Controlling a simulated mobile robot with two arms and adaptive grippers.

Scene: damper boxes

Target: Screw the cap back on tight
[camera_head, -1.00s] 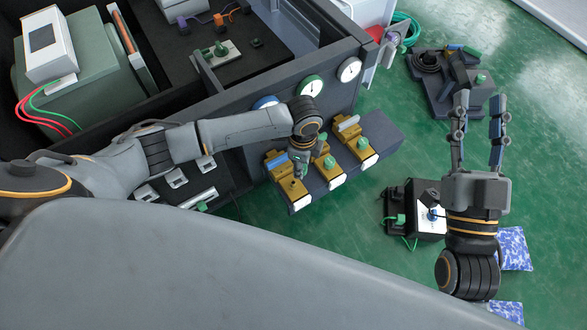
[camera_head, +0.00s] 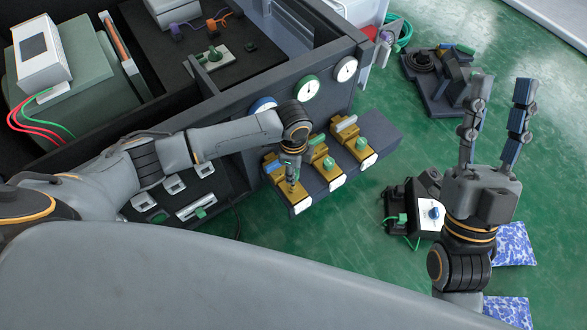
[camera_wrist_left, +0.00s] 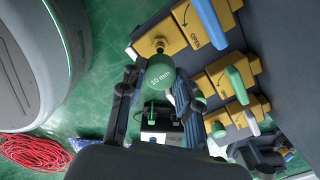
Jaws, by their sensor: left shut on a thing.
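Three yellow damper boxes sit in a row on a dark grey block: a near one (camera_head: 280,187), a middle one (camera_head: 318,153) and a far one (camera_head: 351,134). My left gripper (camera_head: 291,185) is at the front end of the near box. In the left wrist view its fingers are shut on a round green cap (camera_wrist_left: 160,73) marked "10 mm". The cap overlaps the end of a yellow box (camera_wrist_left: 168,33) by a dark round fitting (camera_wrist_left: 159,46). I cannot tell whether the cap is seated. My right gripper (camera_head: 502,92) is open and empty, over the floor at right.
Green caps show on the middle box (camera_head: 328,163) and the far box (camera_head: 361,143). A panel with round gauges (camera_head: 309,88) stands behind the block. A black device with a white face (camera_head: 428,213) and blue patterned bags (camera_head: 514,243) lie on the green floor.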

